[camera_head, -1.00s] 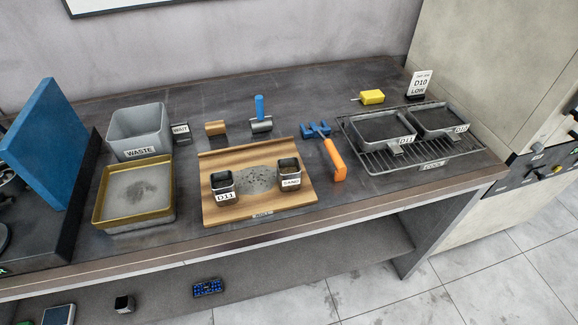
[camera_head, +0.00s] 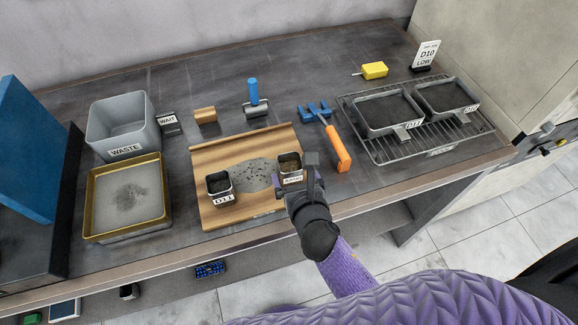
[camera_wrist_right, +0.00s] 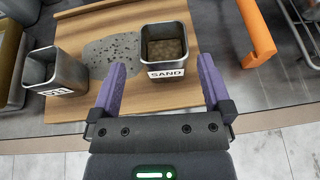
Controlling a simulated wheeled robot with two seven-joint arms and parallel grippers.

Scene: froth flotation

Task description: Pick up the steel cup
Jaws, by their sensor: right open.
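Two small square steel cups stand on the wooden board (camera_head: 215,155). The cup labelled SAND (camera_head: 290,164) is on the board's right part; it also shows in the right wrist view (camera_wrist_right: 166,45), upright with brownish material inside. The cup labelled D11 (camera_head: 219,184) stands to its left, also in the right wrist view (camera_wrist_right: 58,72). My right gripper (camera_head: 301,172) is at the board's front right edge, next to the SAND cup. In the wrist view its fingers (camera_wrist_right: 161,66) are apart, with the SAND cup just beyond and between their tips. My left gripper is not in view.
An orange-handled tool (camera_head: 336,150) lies right of the board, before a wire rack (camera_head: 386,153) with two dark-filled trays. A brass-rimmed sieve (camera_head: 96,206) and grey WASTE bin (camera_head: 110,117) stand left. A blue-handled roller (camera_head: 253,93) is behind the board.

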